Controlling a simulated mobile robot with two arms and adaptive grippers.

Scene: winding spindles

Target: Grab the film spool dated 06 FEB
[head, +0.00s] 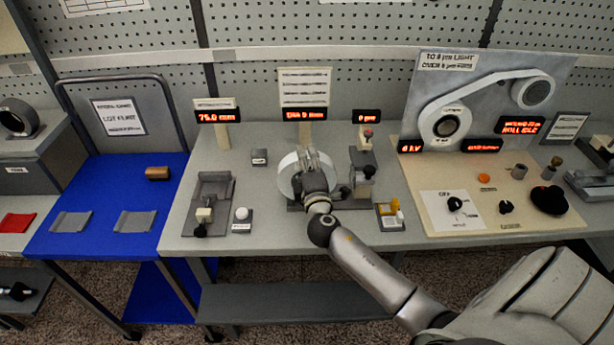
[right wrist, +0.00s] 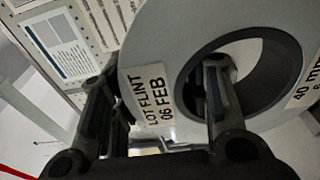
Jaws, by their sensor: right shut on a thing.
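The film spool (head: 288,183) is a pale grey ring at the middle of the bench. In the right wrist view the spool (right wrist: 190,35) carries a label (right wrist: 157,97) reading "LOT FLINT 06 FEB" and a second, partly cut-off label with "40 mm". My right gripper (head: 313,165) is at the spool in the head view. In the right wrist view my right gripper (right wrist: 160,85) has one finger in the spool's central hole and the other outside its rim, shut on the ring wall. Whether the spool touches its stand is hidden. My left gripper is not in view.
A grey device (head: 363,180) stands close right of the spool. A clamp fixture (head: 208,200) and white knob (head: 242,215) are to the left. The winding panel (head: 490,95) is at right. A blue table (head: 100,180) with grey cradles is at left.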

